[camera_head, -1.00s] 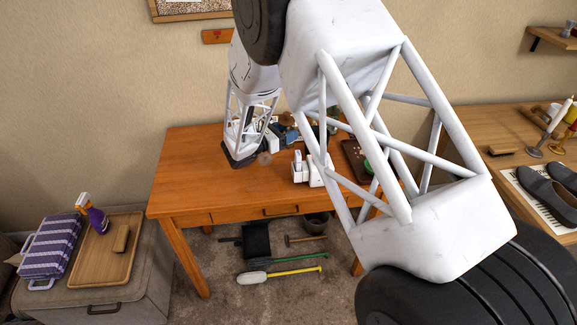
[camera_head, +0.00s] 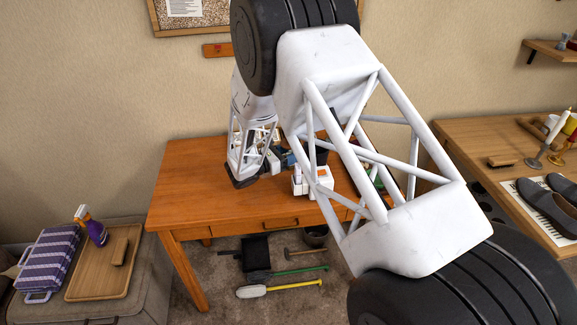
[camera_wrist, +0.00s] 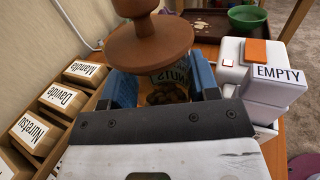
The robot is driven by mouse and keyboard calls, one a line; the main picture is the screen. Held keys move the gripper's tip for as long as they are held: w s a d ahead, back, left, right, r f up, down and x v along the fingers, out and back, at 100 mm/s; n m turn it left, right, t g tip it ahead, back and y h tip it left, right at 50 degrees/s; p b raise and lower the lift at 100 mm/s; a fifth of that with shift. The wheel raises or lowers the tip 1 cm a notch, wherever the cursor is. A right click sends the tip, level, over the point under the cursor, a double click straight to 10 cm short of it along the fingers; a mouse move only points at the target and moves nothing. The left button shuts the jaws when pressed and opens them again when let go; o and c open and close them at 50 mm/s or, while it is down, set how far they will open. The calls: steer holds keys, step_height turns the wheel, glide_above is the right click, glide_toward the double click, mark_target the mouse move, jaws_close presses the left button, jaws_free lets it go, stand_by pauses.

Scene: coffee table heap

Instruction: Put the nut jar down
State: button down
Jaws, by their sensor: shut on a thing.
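The nut jar (camera_wrist: 168,84) is glassy with a nut label and dark brown contents. It sits between the two blue fingers of my gripper (camera_wrist: 163,80) in the wrist view, and the gripper is shut on it. I cannot tell whether the jar's bottom touches the table.
Wooden boxes with name labels (camera_wrist: 62,98) line the left in the wrist view. A white box marked EMPTY (camera_wrist: 262,88) with an orange top stands close on the right. A dark tray (camera_wrist: 208,26) with a green bowl (camera_wrist: 247,17) lies behind. The table's front left is clear.

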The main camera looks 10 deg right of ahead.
steer(key=shift+f, duration=0.6)
steer(key=shift+f, duration=1.9)
steer(key=shift+f, duration=0.2)
steer(key=c, duration=0.6)
jaws_free()
steer(key=shift+c, duration=0.2)
steer(key=shift+r, duration=0.15)
steer(key=shift+a, duration=0.2)
steer(key=v, duration=1.1)
steer(key=shift+s+a, duration=0.2)
steer(key=shift+a, duration=0.05)
